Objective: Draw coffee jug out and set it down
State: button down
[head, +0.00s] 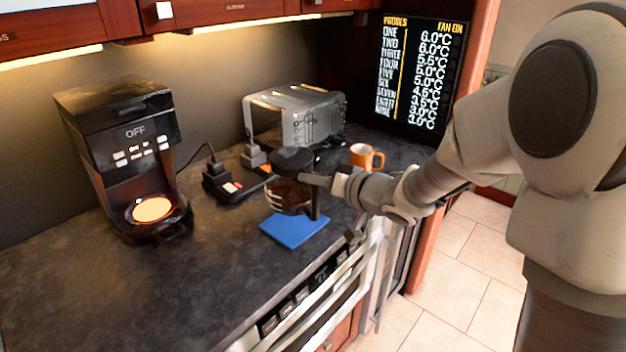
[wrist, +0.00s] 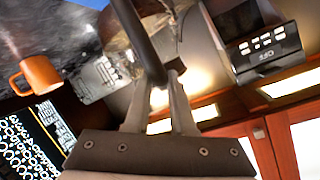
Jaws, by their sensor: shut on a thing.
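The coffee jug (head: 290,195), dark liquid inside and a black lid on top, is held above or at the blue mat (head: 294,229); I cannot tell whether it touches. My gripper (head: 318,181) is shut on the jug's black handle, at the jug's right side. In the wrist view the handle (wrist: 139,35) runs between the fingers of my gripper (wrist: 160,85). The coffee maker (head: 125,150) stands at the left with its display reading OFF and its lit round plate (head: 151,209) empty. It also shows in the wrist view (wrist: 262,45).
A silver toaster (head: 293,117) stands behind the jug. A black power strip (head: 232,186) with plugs lies to the jug's left. An orange mug (head: 366,157) stands at the right rear. The counter's front left (head: 140,290) is clear.

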aim_at(314, 202)
jog(key=shift+r, duration=0.2)
jog(key=shift+f+b, duration=1.2)
jog(key=shift+f, duration=1.4)
jog(key=shift+p, duration=0.45)
jog(key=shift+f, duration=0.35)
jog(key=shift+w, duration=0.1)
jog(key=c, duration=0.7)
grip_release()
jog(key=shift+f, duration=0.1)
